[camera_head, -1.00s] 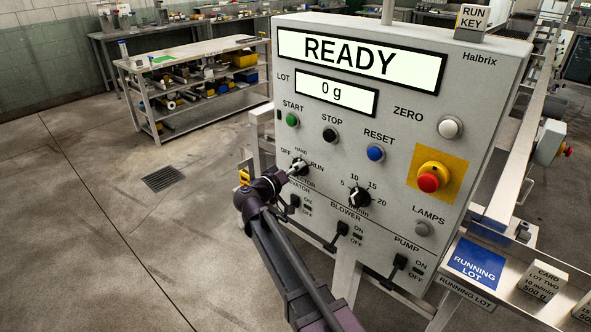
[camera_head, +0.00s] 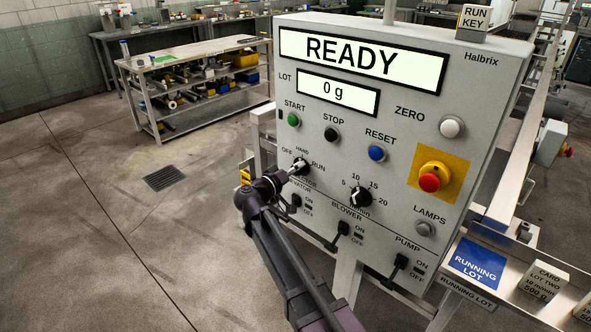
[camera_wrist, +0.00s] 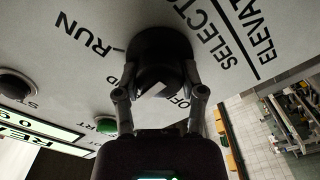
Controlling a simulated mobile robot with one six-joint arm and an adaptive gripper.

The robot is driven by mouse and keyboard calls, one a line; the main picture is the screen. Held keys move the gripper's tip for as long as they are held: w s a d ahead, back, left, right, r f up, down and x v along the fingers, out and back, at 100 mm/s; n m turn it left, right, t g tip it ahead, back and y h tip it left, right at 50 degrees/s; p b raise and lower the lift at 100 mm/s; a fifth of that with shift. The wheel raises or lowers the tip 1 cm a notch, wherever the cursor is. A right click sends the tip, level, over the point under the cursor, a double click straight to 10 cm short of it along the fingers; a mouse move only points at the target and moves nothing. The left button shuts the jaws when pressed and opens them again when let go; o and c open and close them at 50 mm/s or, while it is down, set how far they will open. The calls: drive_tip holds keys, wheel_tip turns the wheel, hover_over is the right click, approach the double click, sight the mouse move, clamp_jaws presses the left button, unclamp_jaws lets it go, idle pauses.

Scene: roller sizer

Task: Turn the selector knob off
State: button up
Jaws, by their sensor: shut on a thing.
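The black selector knob (camera_head: 298,168) is on the left of the grey panel, with OFF, HAND and RUN marked around it. In the wrist view the round knob (camera_wrist: 160,55) sits between the two fingers of my gripper (camera_wrist: 161,92), which is shut on it. A pale mark shows on the knob's near face. The wrist view shows RUN to the left and OFF at lower right; a finger partly covers HAND. My gripper (camera_head: 290,175) reaches the knob from lower left and hides part of it and the SELECTOR label. I cannot tell the exact pointer setting.
The panel display (camera_head: 362,61) reads READY. The START button (camera_head: 293,119) is above the knob, the speed dial (camera_head: 360,196) to its right. The elevator switch (camera_head: 295,203) is close below my gripper. A red emergency stop (camera_head: 429,183) is at right. Open floor lies left.

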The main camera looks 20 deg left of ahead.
drive_tip(key=n, duration=0.6)
drive_tip(key=shift+w, duration=0.15)
drive_tip(key=n, duration=0.5)
drive_tip(key=shift+f, duration=0.1)
drive_tip(key=shift+n, duration=0.3)
drive_tip(key=o, duration=1)
drive_tip(key=shift+o, duration=0.7)
drive_tip(key=shift+w+f, duration=0.1)
drive_tip(key=v, duration=1.2)
